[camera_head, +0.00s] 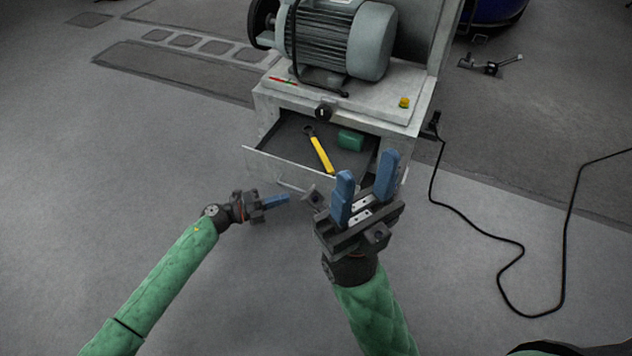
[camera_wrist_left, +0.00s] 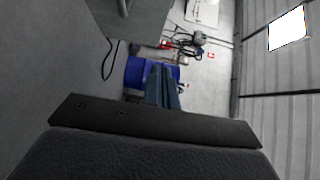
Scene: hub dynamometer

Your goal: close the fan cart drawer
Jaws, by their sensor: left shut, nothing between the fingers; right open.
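The fan cart (camera_head: 408,119) is a grey cabinet carrying a big motor. Its drawer (camera_head: 262,159) is pulled open toward me. A yellow-handled tool (camera_head: 319,153) and a green block (camera_head: 350,139) lie inside. My left gripper (camera_head: 277,201) is shut and empty, low in front of the drawer's left part and apart from it; its blue fingers (camera_wrist_left: 163,90) also show together in the left wrist view. My right gripper (camera_head: 366,187) is open and empty, with its fingers up near the drawer's right end. It hides part of the drawer front, and I cannot tell whether it touches.
The grey motor (camera_head: 335,40) sits on the cart top beside a yellow button (camera_head: 404,102) and a red-and-green tool (camera_head: 283,81). A black cable (camera_head: 470,226) loops over the floor at right. The floor at left is clear.

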